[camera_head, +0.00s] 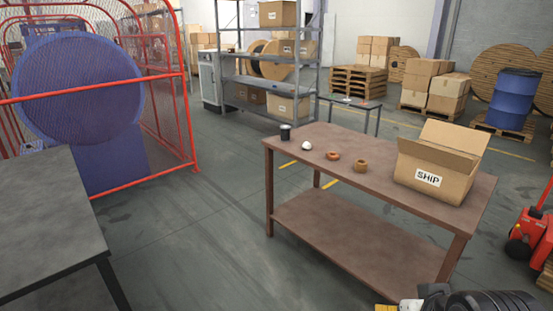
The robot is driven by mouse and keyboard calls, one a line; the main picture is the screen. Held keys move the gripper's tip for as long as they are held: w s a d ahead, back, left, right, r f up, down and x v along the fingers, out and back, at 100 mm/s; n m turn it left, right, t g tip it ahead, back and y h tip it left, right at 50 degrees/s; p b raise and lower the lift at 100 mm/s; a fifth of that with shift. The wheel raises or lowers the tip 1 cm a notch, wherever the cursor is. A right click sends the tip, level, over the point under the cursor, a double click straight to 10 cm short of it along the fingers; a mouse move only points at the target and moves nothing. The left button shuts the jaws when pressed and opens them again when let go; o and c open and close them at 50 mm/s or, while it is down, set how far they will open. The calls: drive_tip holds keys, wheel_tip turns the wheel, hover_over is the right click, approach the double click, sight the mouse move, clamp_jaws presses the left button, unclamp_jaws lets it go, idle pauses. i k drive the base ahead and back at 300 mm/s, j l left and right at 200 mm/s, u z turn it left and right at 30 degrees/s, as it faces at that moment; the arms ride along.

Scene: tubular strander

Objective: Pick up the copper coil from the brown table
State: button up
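The brown table (375,252) stands right of the middle, with a top and a lower shelf. A small orange-brown ring (333,156), which looks like the copper coil, lies on its top near the middle. A slightly larger tan-brown roll (361,166) sits just to its right. A small white object (306,146) and a dark cup-like container (285,132) stand to its left. A dark ribbed part of my arm shows at the bottom right edge, well in front of the table and apart from the ring. My gripper's fingers cannot be made out there.
An open cardboard box marked SHIP (432,176) fills the table's right end. A grey table (45,225) is at left, before a red cage (187,110) around a blue machine. A red pallet jack (530,235) is at right. Floor between the two tables is clear.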

sight(330, 156)
drive_tip(key=i+j+z, duration=0.35)
drive_tip(key=i+j, duration=0.15)
drive_tip(key=i+j+z, duration=0.3)
drive_tip(key=i+j, duration=0.2)
drive_tip(key=j, duration=0.15)
drive_tip(key=i+j+z, duration=0.2)
drive_tip(key=j, duration=0.15)
drive_tip(key=i+j+z, duration=0.15)
drive_tip(key=j, duration=0.2)
drive_tip(key=i+j+z, duration=0.15)
drive_tip(key=j, duration=0.25)
drive_tip(key=i+j+z, duration=0.2)
drive_tip(key=j, duration=0.25)
